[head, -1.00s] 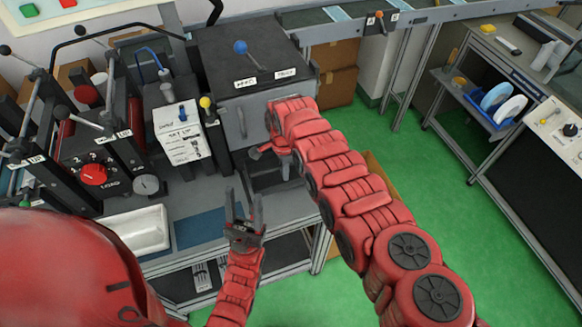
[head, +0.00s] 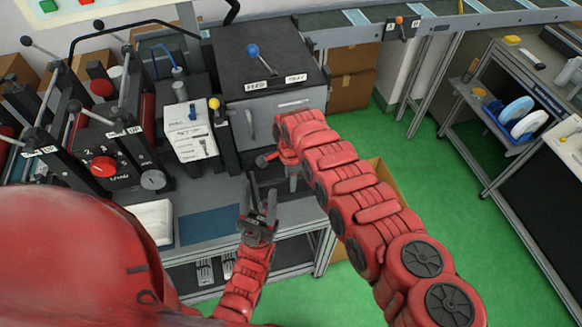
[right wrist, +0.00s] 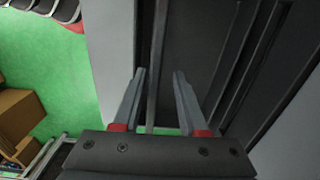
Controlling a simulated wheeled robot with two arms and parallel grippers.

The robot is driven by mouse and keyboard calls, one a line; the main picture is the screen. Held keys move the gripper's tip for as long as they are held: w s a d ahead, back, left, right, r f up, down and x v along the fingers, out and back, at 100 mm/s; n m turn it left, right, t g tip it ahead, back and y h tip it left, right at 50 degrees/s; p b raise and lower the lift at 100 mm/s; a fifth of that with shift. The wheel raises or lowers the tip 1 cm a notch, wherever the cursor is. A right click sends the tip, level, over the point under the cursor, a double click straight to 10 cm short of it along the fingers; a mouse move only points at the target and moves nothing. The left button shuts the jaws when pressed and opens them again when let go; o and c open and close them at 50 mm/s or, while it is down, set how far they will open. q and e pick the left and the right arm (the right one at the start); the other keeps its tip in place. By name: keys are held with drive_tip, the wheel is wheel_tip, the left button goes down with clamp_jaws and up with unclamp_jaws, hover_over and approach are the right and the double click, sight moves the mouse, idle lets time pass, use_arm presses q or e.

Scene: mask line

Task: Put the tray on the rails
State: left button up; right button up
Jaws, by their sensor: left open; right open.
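A dark machine box (head: 262,68) with a blue knob carries "FEED" and "TRAY" labels on its front top edge. A white shallow tray-like item (head: 155,221) lies on the bench at the left, partly hidden by my red arm; I cannot tell whether it is the task's tray. My left gripper (head: 262,192) is open and empty above the bench, in front of the box. My right gripper is largely hidden by its own arm in the head view, close to the box front. In the right wrist view it (right wrist: 159,76) is open and empty, over dark, long rail-like strips (right wrist: 225,50).
A lever machine (head: 108,160) with a red dial and a white-labelled stand (head: 190,130) stand left of the box. A blue mat (head: 208,225) lies on the bench. A conveyor (head: 350,30) runs behind. Green floor (head: 420,190) is open to the right.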

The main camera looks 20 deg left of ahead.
wheel_tip(320, 180, up, 11)
drive_tip(key=b, duration=0.1)
idle(0.3)
drive_tip(key=shift+s, duration=0.15)
